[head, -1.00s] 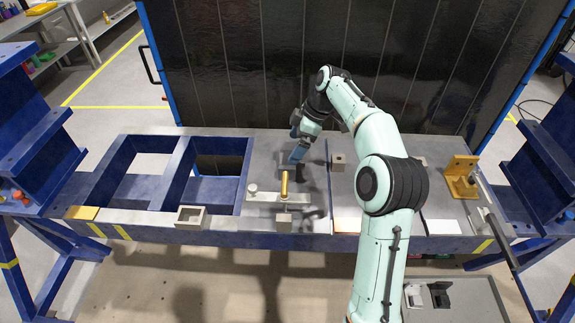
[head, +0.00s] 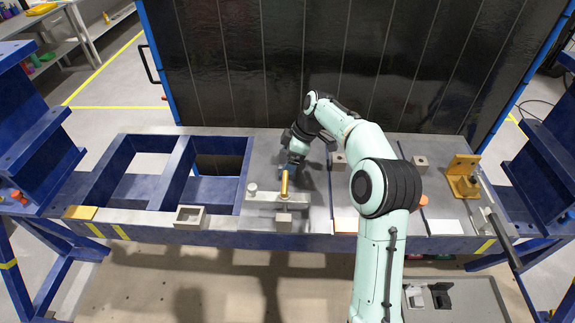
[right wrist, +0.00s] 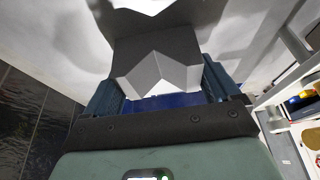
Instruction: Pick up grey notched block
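The grey notched block (right wrist: 155,52) shows in the right wrist view as a dark grey body with pale, angled V-shaped facets. It lies between the two blue fingers of my right gripper (right wrist: 160,88), which seem close against its sides. Contact with both fingers is not clear. In the head view my right gripper (head: 287,170) points down at the grey plate, behind the brass pin; the block is not distinguishable there. My left gripper is not in view.
A metal bar (head: 263,197) with a brass pin (head: 284,183) lies in front of the gripper. Small grey blocks stand nearby (head: 338,160) and farther right (head: 420,162). A hollow grey box (head: 190,216) sits left. An ochre fixture (head: 462,180) stands right. Dark panels stand behind.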

